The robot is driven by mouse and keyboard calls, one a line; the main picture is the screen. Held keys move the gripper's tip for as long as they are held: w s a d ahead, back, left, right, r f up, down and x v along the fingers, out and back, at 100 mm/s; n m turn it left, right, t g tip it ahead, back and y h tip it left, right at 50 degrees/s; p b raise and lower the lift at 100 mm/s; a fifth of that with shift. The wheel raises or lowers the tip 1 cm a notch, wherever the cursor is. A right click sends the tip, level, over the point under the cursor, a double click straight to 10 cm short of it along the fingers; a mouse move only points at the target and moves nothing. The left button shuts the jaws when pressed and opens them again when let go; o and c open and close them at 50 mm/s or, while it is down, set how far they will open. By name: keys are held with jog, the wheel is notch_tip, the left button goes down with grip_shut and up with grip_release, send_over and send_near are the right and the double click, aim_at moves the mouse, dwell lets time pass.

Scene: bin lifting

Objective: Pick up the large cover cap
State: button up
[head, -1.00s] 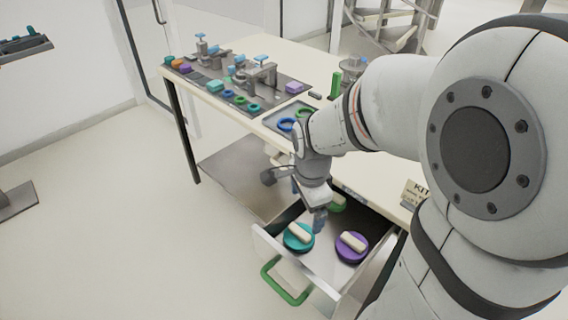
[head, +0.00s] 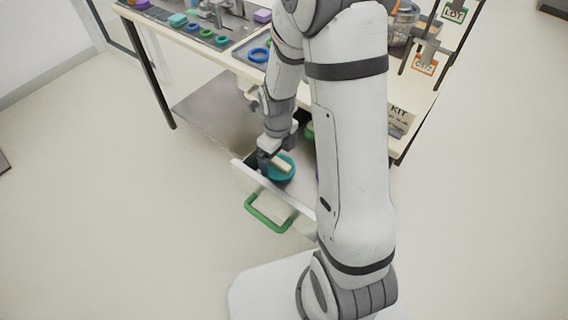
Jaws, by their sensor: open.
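The open drawer under the bench holds a teal round cap (head: 285,176) with a cream bar handle (head: 281,163) on top. My gripper (head: 271,158) is open and pointing down at the left end of that handle. I cannot tell whether the fingers straddle the handle or touch it. A purple cap (head: 317,176) lies to the right in the drawer, almost wholly hidden behind my arm. A green piece (head: 309,131) shows farther back in the drawer. Which cap is the large one is not clear from this view.
The drawer front (head: 246,178) has a green handle (head: 270,213) facing open floor. The bench top (head: 222,53) overhangs the drawer's back and carries coloured parts and a blue ring (head: 259,55).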

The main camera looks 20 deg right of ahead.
aim_at(279, 161)
notch_tip(279, 161, down, 4)
jog(key=shift+d+r, duration=0.1)
jog(key=shift+r, duration=0.15)
jog(key=c, duration=0.9)
jog(key=shift+o, duration=0.2)
jog(key=shift+r, duration=0.1)
